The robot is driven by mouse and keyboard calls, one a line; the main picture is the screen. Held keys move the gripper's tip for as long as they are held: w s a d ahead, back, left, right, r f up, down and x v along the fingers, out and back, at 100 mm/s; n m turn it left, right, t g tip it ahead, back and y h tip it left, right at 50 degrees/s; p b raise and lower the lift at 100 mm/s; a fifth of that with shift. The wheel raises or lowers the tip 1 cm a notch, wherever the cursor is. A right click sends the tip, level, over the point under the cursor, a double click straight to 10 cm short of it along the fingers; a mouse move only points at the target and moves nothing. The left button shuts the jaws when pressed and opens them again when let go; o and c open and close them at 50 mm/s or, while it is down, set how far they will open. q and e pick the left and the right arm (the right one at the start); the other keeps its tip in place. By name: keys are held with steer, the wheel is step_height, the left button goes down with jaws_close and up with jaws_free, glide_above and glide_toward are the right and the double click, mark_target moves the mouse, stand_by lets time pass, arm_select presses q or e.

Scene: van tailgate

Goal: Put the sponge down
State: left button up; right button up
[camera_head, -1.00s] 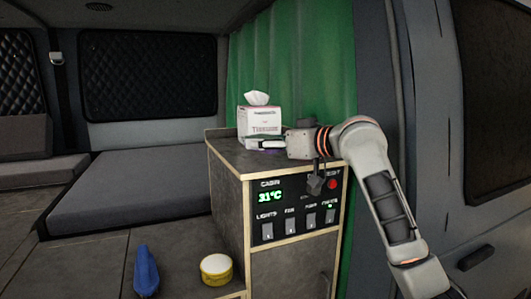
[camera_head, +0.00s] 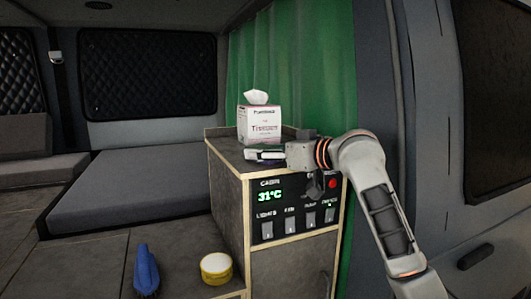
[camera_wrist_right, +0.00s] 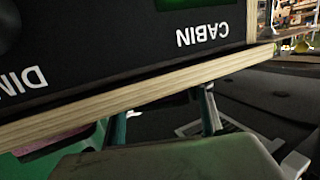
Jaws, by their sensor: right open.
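I cannot make out a sponge with certainty in either view. My right gripper (camera_head: 264,154) is over the top of the grey cabinet (camera_head: 222,153), close in front of the tissue box. Its fingers are spread apart. In the right wrist view the cabinet's wooden edge (camera_wrist_right: 160,97) covers the fingertips, so what lies at them is hidden. A small pink and green patch shows at the lower left of that view, and I cannot tell what it is. My left gripper is not in view.
A white tissue box (camera_head: 259,124) stands on the cabinet top. The control panel (camera_head: 290,207) faces front below my wrist. A blue brush (camera_head: 146,271) and a yellow tin (camera_head: 216,269) are on the lower floor. A green curtain (camera_head: 300,70) hangs behind.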

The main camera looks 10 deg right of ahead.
steer(key=b+v, duration=0.1)
steer(key=v, duration=1.1)
steer(key=shift+d, duration=0.1)
